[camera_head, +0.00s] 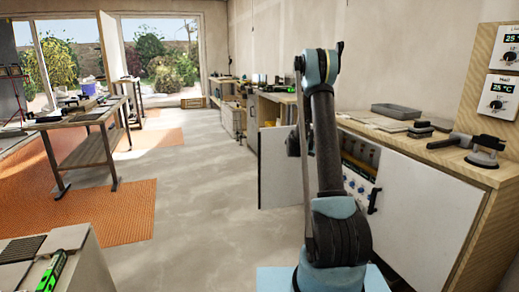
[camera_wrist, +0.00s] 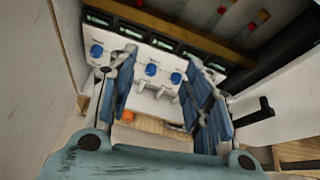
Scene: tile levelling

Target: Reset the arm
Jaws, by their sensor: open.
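My gripper (camera_wrist: 161,72) is open and empty in the wrist view, with its two blue-padded fingers spread apart. Beyond them is a white panel (camera_wrist: 150,101) with several blue knobs and a row of dark displays above. The gripper seems to be inside or just before the open cabinet. In the head view my arm stands raised and bent in front of this cabinet, and my gripper cannot be made out behind it. Part of the knob panel (camera_head: 362,190) shows to the right of my arm.
The open cabinet door (camera_head: 279,167) stands left of my arm, with a closed white door (camera_head: 415,200) on the right. The countertop (camera_head: 410,140) carries several tools and a grey tray (camera_head: 396,111). A workbench (camera_head: 85,140) stands at the left. The concrete floor (camera_head: 200,190) between is clear.

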